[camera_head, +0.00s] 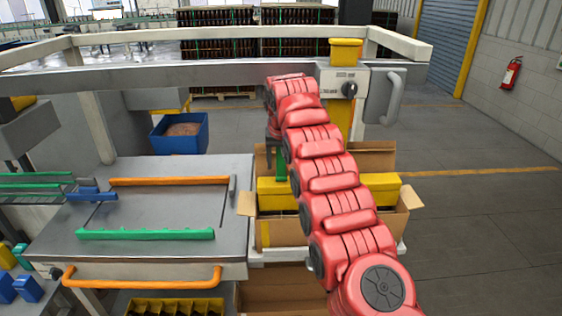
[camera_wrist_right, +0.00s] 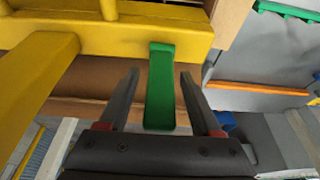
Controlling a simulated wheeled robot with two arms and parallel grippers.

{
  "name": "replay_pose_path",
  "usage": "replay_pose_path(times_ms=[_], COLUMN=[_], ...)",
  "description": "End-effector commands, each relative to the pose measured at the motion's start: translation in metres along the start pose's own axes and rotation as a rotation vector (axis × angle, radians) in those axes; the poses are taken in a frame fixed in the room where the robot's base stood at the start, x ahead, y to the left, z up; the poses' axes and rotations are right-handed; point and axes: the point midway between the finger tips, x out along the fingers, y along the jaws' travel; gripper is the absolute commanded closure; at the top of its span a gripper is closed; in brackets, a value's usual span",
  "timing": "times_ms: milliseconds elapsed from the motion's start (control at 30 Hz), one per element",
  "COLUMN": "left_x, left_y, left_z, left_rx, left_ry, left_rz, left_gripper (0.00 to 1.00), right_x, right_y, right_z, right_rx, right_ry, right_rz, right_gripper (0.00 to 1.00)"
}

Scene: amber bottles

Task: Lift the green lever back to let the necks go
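The green lever (camera_wrist_right: 160,88) hangs from a yellow beam (camera_wrist_right: 115,35) in the right wrist view. In the head view the lever (camera_head: 281,162) shows as a short green strip below my right gripper (camera_head: 273,137). The right gripper is open, one dark finger on each side of the lever (camera_wrist_right: 158,76), with a visible gap on both sides. In the head view my red right arm hides part of the yellow beam (camera_head: 400,200) and most of the gripper. No bottle necks can be made out. My left gripper is not in view.
The beam sits in an open cardboard box (camera_head: 376,160). A steel table (camera_head: 150,212) with orange and green rails stands to the left. A pale frame rail (camera_head: 200,75) with a control box (camera_head: 343,82) crosses behind. A blue bin (camera_head: 180,134) stands behind the table.

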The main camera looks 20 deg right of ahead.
Motion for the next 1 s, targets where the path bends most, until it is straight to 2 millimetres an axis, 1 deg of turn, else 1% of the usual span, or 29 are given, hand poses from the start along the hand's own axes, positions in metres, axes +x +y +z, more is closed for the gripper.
replay_pose_path(times_ms=[233, 367, 467, 500, 567, 700, 800, 833, 1000], left_x=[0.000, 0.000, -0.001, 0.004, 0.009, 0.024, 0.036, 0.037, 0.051], left_y=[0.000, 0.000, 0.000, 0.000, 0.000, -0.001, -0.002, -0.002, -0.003], left_z=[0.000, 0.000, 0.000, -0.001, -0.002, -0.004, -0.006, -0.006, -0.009], left_rx=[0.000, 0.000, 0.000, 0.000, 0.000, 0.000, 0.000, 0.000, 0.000], left_ry=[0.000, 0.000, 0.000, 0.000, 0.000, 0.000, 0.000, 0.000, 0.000], left_rz=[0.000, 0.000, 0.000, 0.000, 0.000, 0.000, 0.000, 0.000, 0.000], left_gripper=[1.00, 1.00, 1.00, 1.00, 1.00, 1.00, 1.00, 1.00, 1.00], right_x=[-0.001, -0.012, -0.030, -0.043, -0.059, -0.101, -0.128, -0.128, -0.140], right_y=[0.000, -0.001, -0.001, -0.001, -0.001, -0.001, -0.001, -0.005, -0.005], right_z=[0.000, -0.001, -0.001, -0.003, -0.003, -0.003, -0.004, -0.004, -0.006], right_rx=[0.000, 0.000, 0.000, 0.000, -0.001, 0.000, -0.001, -0.004, -0.001], right_ry=[0.000, 0.003, 0.004, 0.007, 0.007, 0.005, 0.007, 0.006, 0.010], right_rz=[0.000, -0.001, -0.001, -0.002, -0.002, -0.002, -0.003, -0.006, -0.007], right_gripper=[0.35, 0.35, 0.35, 0.35, 0.35, 0.35, 0.35, 0.35, 0.35])
